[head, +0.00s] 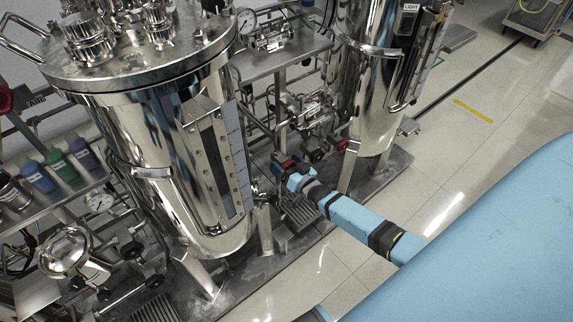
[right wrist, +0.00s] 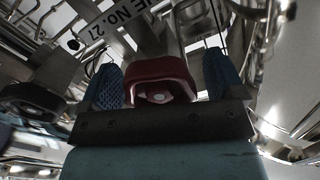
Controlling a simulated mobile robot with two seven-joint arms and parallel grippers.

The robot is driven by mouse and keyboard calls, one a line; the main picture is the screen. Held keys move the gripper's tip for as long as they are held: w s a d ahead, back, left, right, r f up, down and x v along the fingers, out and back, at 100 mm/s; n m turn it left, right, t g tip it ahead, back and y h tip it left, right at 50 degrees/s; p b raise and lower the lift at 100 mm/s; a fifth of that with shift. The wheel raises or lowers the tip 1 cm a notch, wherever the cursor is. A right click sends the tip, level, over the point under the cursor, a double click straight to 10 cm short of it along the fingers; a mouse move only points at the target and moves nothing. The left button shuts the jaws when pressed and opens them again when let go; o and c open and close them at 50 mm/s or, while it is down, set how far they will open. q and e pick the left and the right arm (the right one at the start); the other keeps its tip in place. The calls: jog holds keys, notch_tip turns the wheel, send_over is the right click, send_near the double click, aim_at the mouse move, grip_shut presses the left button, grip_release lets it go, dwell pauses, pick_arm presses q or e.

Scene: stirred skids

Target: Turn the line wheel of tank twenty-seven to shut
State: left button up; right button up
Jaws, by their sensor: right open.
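The red line wheel (right wrist: 160,72) is in the middle of the right wrist view, under a plate (right wrist: 118,22) whose visible letters end in "NE NO. 27". My right gripper (right wrist: 165,82) is open, with one blue finger on each side of the wheel. Small gaps seem to show at both sides; I cannot tell whether either finger touches it. In the head view my right gripper (head: 287,169) reaches in from the lower right to the pipework between the two tanks, and only a bit of red shows there. My left gripper is not in view.
A steel tank (head: 160,130) stands left of my right gripper and another tank (head: 365,90) stands behind it. Pipes and a second red fitting (head: 342,146) are close by.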

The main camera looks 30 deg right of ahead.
pick_arm(q)
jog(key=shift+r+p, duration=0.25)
jog(key=shift+p, duration=0.4)
pick_arm(e)
jog(key=s+d, duration=0.1)
jog(key=s, duration=1.2)
jog(key=shift+s, duration=0.4)
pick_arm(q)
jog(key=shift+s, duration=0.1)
pick_arm(e)
jog(key=shift+s, duration=0.1)
